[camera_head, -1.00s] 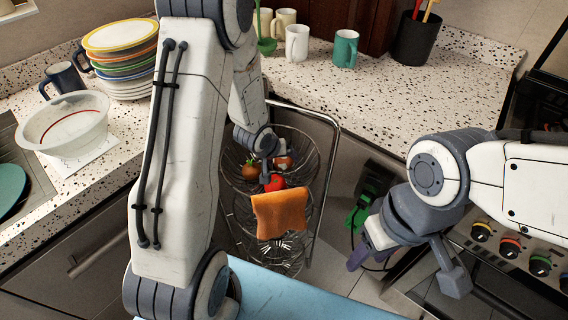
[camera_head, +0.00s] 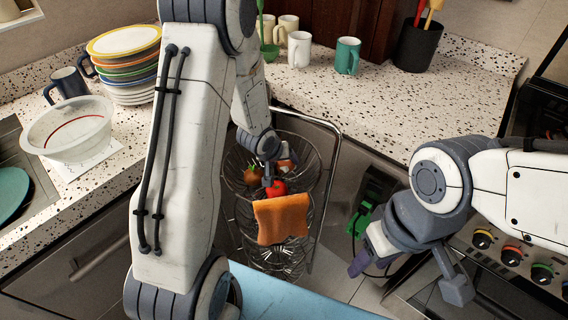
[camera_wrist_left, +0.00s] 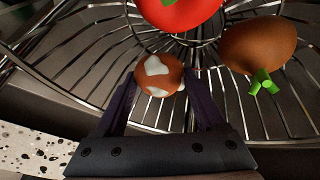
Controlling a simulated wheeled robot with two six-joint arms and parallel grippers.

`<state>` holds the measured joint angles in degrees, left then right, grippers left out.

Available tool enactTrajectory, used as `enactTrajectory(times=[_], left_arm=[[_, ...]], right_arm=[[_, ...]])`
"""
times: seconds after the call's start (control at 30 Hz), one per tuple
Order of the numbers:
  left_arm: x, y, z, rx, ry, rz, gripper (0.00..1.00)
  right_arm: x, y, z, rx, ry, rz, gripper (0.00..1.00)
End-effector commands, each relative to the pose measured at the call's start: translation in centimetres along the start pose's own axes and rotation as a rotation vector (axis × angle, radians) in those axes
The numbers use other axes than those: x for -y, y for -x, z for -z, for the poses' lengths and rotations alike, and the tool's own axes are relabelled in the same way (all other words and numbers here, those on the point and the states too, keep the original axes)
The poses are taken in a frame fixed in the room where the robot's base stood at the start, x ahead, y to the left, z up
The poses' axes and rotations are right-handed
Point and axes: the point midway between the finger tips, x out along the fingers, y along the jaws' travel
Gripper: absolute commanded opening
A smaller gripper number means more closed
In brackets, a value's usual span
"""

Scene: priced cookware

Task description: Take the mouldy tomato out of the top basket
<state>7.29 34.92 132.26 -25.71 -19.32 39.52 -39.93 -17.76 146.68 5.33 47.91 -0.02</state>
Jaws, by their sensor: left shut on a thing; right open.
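The mouldy tomato (camera_wrist_left: 157,78), orange-brown with white patches, is between the two fingers of my left gripper (camera_wrist_left: 163,100) in the left wrist view. In the head view my left gripper (camera_head: 278,165) reaches down into the top wire basket (camera_head: 314,158) and is shut on this tomato, which is partly hidden there. A red tomato (camera_head: 277,188) and a brownish tomato with a green stem (camera_head: 252,174) also lie in the basket; both show in the left wrist view, the red one (camera_wrist_left: 180,10) cut off at the top. My right gripper (camera_head: 368,256) is open, away from the basket.
An orange cloth (camera_head: 281,218) hangs on the front of the basket stand, whose metal frame (camera_head: 331,170) rises at the right. The speckled counter (camera_head: 410,105) lies behind, with mugs and plates on it. The stove (camera_head: 515,265) is at the right.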

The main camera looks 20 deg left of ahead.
Motion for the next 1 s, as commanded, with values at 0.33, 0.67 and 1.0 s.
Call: enactTrajectory(times=[0.33,0.67,1.0], left_arm=[[-3.8,5.2,-0.7,-0.004,-0.006,-0.005,0.12],[-8.3,10.0,-3.7,0.002,0.000,-0.004,0.12],[-9.3,11.0,-4.5,0.000,0.000,-0.001,0.12]], right_arm=[[0.0,0.5,0.0,0.000,0.000,0.000,0.50],[0.0,-0.1,0.0,0.001,0.000,0.000,0.50],[0.1,0.7,0.0,0.000,0.000,0.000,0.50]])
